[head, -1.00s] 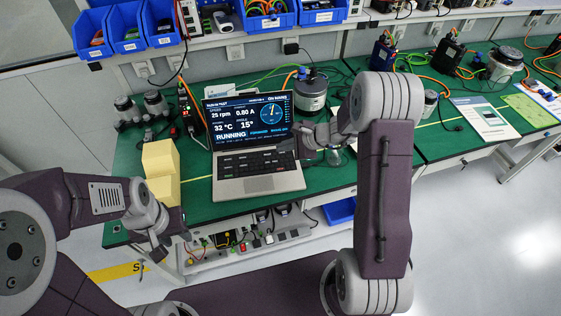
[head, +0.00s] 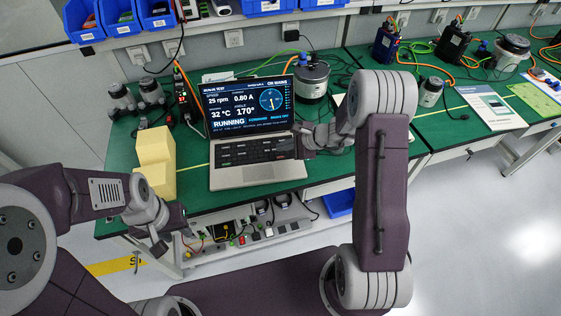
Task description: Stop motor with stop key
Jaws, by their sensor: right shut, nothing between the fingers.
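The open laptop (head: 246,176) stands on the green bench with its keyboard (head: 247,151) towards me. Its screen (head: 247,103) reads RUNNING, 25 rpm, 0.80 A, 32 °C and 170°. The stop key cannot be made out among the small dark keys. A round grey motor (head: 311,82) stands behind the laptop's right side. My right gripper (head: 299,142) is shut and empty, at the keyboard's right edge; I cannot tell whether it touches. My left gripper (head: 164,241) hangs low in front of the bench edge, apart from the laptop, its fingers too small to read.
Stacked yellow blocks (head: 155,165) stand just left of the laptop. A power strip (head: 187,100) with cables stands behind them, and dark cylindrical parts (head: 122,98) stand at the back left. A printed sheet (head: 487,113) lies on the right bench. Blue bins (head: 115,18) line the shelf.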

